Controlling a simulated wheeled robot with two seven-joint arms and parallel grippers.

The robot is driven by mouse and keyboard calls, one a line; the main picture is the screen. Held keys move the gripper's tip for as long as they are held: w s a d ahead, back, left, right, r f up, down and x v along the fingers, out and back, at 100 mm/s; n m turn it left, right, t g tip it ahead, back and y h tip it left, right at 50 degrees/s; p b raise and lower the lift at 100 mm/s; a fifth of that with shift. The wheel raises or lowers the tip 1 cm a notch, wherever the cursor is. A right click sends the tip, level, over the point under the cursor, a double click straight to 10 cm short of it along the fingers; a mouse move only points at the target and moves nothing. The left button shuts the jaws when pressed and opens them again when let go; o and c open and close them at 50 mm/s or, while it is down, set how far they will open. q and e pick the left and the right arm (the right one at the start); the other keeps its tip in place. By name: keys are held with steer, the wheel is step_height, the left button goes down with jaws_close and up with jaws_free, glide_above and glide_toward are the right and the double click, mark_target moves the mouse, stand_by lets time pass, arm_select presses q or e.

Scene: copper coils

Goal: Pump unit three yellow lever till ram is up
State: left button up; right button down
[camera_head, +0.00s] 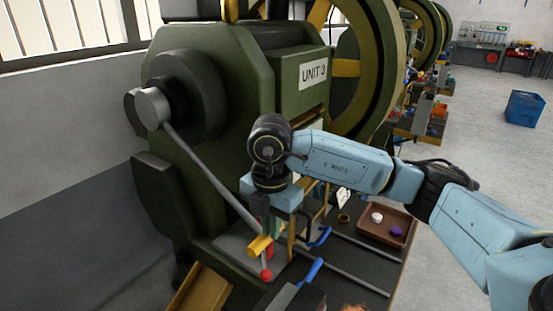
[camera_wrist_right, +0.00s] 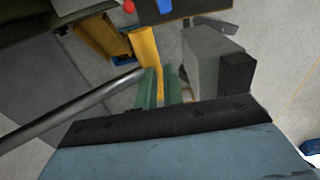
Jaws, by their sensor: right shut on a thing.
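The green press marked UNIT 3 (camera_head: 314,74) fills the middle of the head view. Its long grey lever (camera_head: 205,163) slopes down to the right from a round hub (camera_head: 151,107) to a yellow grip (camera_head: 260,246). My right gripper (camera_head: 269,231) points down and is shut on the yellow grip. In the right wrist view the green fingers (camera_wrist_right: 161,88) lie on both sides of the yellow grip (camera_wrist_right: 144,47), and the grey lever (camera_wrist_right: 72,110) comes in from the left. I cannot make out the ram; my right arm covers part of the press front. My left gripper is not in view.
A red ball knob (camera_head: 266,275) sits just below the yellow grip. A brown tray (camera_head: 400,237) with small items lies on the dark bench at right, near blue-handled tools (camera_head: 311,271). A wall stands at left. A blue crate (camera_head: 523,108) is on the open floor far right.

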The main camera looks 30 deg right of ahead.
step_height(320, 180, up, 6)
steer(key=s+d+p, duration=0.1)
steer(key=s+p, duration=0.1)
steer(key=p, duration=0.2)
steer(key=shift+s+p, duration=0.25)
steer(key=shift+p, duration=0.05)
steer(key=shift+r, duration=0.15)
step_height(320, 180, up, 7)
steer(key=p, duration=0.5)
steer(key=shift+w, duration=0.1)
stand_by(0.3)
